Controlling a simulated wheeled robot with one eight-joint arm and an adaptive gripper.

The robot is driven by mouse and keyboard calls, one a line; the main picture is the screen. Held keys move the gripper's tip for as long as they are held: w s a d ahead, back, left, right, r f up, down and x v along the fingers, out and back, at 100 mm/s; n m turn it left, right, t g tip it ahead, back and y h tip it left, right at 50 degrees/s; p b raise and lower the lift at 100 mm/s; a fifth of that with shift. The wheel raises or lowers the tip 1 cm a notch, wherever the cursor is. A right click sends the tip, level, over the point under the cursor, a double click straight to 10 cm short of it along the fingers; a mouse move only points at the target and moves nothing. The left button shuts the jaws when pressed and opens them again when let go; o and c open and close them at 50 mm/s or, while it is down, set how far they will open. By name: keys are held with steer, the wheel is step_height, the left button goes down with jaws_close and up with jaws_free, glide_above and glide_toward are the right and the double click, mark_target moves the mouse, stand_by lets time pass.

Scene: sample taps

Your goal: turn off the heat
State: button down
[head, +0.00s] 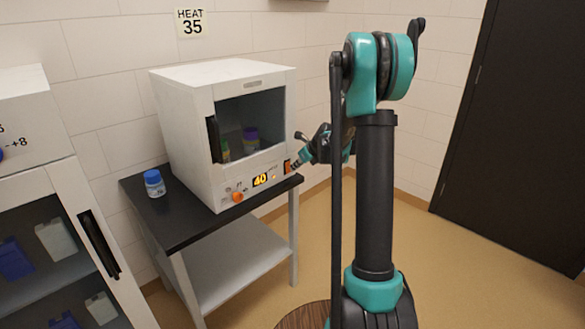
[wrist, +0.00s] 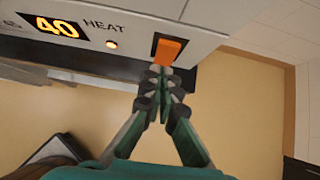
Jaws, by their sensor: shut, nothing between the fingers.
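The white heating cabinet (head: 188,125) stands on a black-topped table. Its lit display (head: 260,180) reads 40, and the display also shows in the wrist view (wrist: 52,25) beside the word HEAT. A small orange lamp (wrist: 111,44) glows between the display and an orange rocker switch (wrist: 168,50). The switch is at the right end of the front panel. My gripper (wrist: 163,76) is shut and empty, its fingertips right at the lower edge of the switch. I cannot tell whether they touch it. In the head view my gripper (head: 299,163) is at the panel's right end.
An orange knob (head: 238,197) is on the panel's left part. A blue-capped jar (head: 154,184) stands on the black tabletop (head: 190,222). A wall sign (head: 190,22) reads HEAT 35. A glass-door cabinet (head: 70,180) is at the left. The floor at the right is clear.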

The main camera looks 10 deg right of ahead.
steer(key=v, duration=1.1)
steer(key=shift+s+d, duration=0.3)
steer(key=shift+s, duration=0.15)
steer(key=x, duration=1.3)
steer(key=shift+w+g, duration=0.3)
steer(key=shift+w, duration=0.3)
steer(key=shift+a+f, duration=0.1)
steer(key=shift+f, duration=0.05)
